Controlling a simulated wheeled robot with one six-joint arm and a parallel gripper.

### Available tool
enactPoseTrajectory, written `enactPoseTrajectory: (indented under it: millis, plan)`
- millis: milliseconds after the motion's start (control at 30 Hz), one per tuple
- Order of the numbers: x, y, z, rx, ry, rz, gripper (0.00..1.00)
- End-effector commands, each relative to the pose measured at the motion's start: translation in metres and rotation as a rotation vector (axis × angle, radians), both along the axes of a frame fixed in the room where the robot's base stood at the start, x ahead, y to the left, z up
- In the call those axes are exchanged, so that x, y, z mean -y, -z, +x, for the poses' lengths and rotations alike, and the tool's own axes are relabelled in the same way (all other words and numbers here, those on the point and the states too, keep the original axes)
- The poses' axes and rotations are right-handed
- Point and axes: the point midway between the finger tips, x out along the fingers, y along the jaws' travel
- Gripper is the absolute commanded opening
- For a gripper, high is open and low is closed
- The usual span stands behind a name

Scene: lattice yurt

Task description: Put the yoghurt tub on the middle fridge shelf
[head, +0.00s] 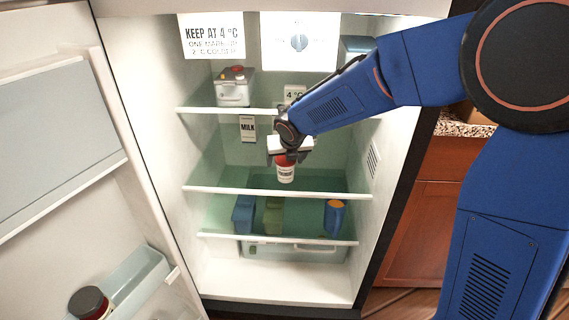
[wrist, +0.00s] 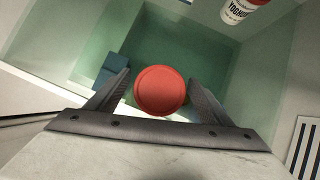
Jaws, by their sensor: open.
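The yoghurt tub (head: 286,173) is white with a red lid. In the head view it appears upright just behind the front edge of the middle fridge shelf (head: 270,193). My gripper (head: 289,150) is directly above it, jaws pointing down. In the wrist view the round red lid (wrist: 162,90) sits between the two open fingers (wrist: 160,95), with a visible gap on each side. The tub's body is hidden under the lid there.
A white and red item lettered YOGHURT (wrist: 240,10) shows at the wrist view's top right. A white container (head: 235,88) stands on the top shelf. Blue and green items (head: 243,214) stand on the lower shelf. The fridge door (head: 70,130) is open at left.

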Motion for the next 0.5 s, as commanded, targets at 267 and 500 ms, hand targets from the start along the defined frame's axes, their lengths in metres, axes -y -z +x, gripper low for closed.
enactPoseTrajectory:
  millis: [267, 500]
  plan:
    - [0.006, -0.045, -0.027, 0.003, -0.001, 0.001, 0.74]
    - [0.01, -0.069, -0.043, 0.001, 0.0, 0.0, 0.74]
